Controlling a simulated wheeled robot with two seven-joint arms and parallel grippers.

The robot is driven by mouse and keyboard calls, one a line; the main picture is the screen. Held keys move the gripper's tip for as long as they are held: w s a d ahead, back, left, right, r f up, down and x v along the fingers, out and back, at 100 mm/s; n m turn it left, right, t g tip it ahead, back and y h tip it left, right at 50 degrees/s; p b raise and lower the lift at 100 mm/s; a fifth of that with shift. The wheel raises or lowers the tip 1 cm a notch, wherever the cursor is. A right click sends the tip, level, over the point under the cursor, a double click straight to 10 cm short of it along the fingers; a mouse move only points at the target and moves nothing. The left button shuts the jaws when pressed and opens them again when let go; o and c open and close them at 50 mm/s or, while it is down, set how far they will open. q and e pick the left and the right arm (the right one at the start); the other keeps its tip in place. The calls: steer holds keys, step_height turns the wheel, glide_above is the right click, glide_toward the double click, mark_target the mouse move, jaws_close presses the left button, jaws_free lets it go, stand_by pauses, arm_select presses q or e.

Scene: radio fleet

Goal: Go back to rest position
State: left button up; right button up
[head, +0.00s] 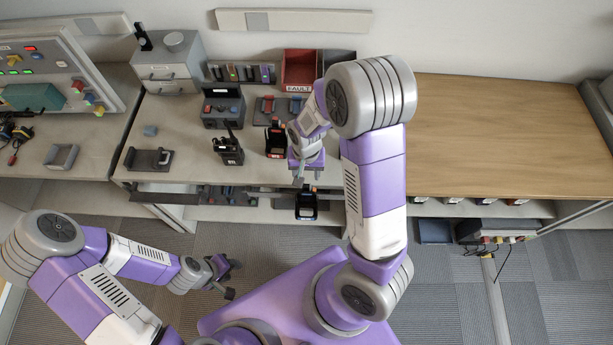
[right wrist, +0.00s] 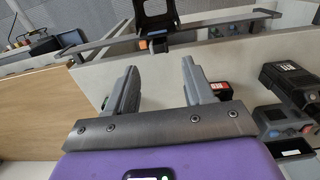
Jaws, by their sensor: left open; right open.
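My right gripper (head: 306,176) is over the front part of the grey workbench, pointing down near its front edge. In the right wrist view my right gripper (right wrist: 163,88) is open, with nothing between its two grey fingers. A dark cradle-like holder (right wrist: 155,18) stands beyond the fingertips in that view. My left gripper (head: 228,280) is low in front of the bench, over the carpet. It is open and holds nothing that I can see. My right arm hides part of the bench behind it.
On the bench (head: 185,112) stand a black radio (head: 228,148), a black-and-red holder (head: 276,140) and a red bin (head: 300,68). Another black holder (head: 306,204) sits lower at the front edge. The wooden tabletop (head: 490,130) at right is clear.

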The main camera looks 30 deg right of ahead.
steer(key=shift+r, duration=0.65)
steer(key=s+a+f+n+y+b, duration=0.1)
steer(key=s+a+f+b, duration=0.1)
steer(key=f, duration=0.5)
steer(key=s+a+f+n+y+b, duration=0.1)
steer(key=s+a+f+b, duration=0.1)
steer(key=s+a+f, duration=0.3)
steer(key=s+a+f+n+y+b, duration=0.1)
steer(key=s+a+f+y+b, duration=0.1)
steer(key=a+f, duration=0.4)
step_height(320, 180, down, 3)
steer(key=shift+s+f+n+t, duration=0.15)
steer(key=shift+s+n+t, duration=0.15)
steer(key=shift+s, duration=0.6)
stand_by(0.3)
